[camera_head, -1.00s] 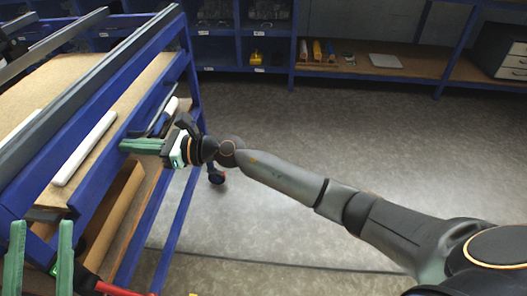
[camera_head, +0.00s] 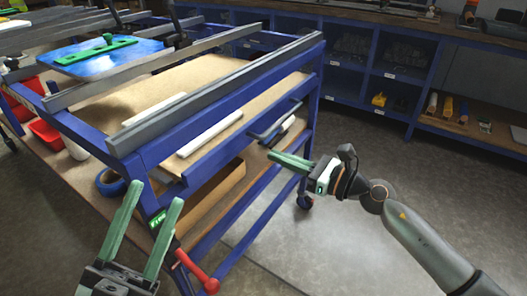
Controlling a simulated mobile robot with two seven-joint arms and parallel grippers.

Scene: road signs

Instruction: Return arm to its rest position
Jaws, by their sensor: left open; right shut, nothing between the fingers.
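My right arm (camera_head: 424,243) comes in from the lower right in the head view. Its gripper (camera_head: 277,160) is shut and empty, with its green fingers pointing left beside the right end of the blue cart (camera_head: 167,149). My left gripper (camera_head: 150,212) is at the lower left, open and empty, with its green fingers pointing up in front of the cart's near corner. Most of my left arm is out of view.
A blue panel with a green handle (camera_head: 98,49) lies on the cart's rails. A white bar (camera_head: 209,134) lies on the cart's side ledge. A red-handled tool (camera_head: 196,270) is beside my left gripper. Blue shelves (camera_head: 392,66) stand behind. The floor at right is clear.

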